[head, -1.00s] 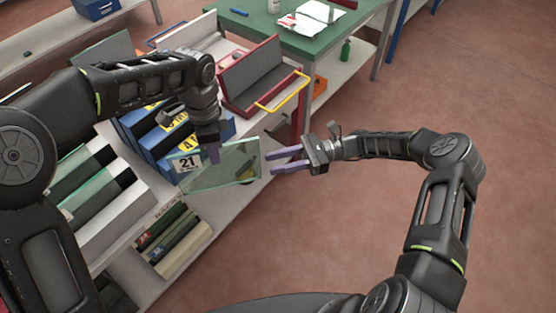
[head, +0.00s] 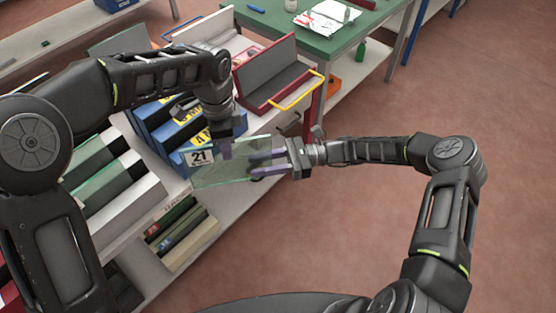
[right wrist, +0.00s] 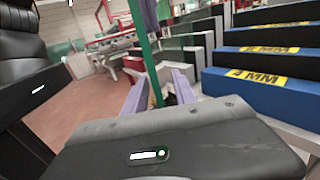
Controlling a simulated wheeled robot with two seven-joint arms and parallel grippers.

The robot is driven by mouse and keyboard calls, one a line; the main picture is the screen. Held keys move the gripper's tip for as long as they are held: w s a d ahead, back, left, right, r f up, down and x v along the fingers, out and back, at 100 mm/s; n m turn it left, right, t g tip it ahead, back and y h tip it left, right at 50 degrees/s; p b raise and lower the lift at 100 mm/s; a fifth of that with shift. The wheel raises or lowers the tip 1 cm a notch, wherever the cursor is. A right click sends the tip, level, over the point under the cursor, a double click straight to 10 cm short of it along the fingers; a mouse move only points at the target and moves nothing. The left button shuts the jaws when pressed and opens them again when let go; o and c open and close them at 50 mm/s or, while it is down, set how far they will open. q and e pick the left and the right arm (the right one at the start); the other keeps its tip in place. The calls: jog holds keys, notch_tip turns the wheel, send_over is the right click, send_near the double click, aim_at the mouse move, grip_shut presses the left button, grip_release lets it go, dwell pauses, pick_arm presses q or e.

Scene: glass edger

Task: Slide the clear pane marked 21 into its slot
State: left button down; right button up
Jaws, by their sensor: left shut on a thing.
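A clear, green-edged pane (head: 232,174) is held by my left gripper (head: 226,148), which is shut on its upper edge. A white label reading 21 (head: 201,158) shows at the pane's left end. My right gripper (head: 266,164) is open, its purple fingers at the pane's right end. In the right wrist view, the pane's green edge (right wrist: 148,55) stands upright between the spread fingers of the right gripper (right wrist: 160,88). I cannot tell whether they touch it. The pane's left end overlaps the front of the blue rack (head: 160,135); I cannot tell whether it touches.
Blue blocks with yellow labels show in the right wrist view (right wrist: 258,90). Grey-white racks (head: 130,205) with glass stand on the bench at left. A red-framed rack (head: 262,85) with a yellow handle stands behind. A green table (head: 280,25) is further back. Floor at right is clear.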

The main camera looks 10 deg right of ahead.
aim_at(247, 179)
pick_arm(q)
jog(key=shift+r, duration=0.1)
pick_arm(e)
jog(key=shift+s+a, duration=0.2)
jog(key=shift+a, duration=1.9)
jog(key=shift+c, duration=0.3)
grip_shut()
pick_arm(q)
jog(key=c, duration=1.5)
grip_release()
pick_arm(e)
jog(key=shift+r, duration=0.1)
pick_arm(q)
notch_tip(247, 179, up, 12)
jog(key=shift+f, duration=0.1)
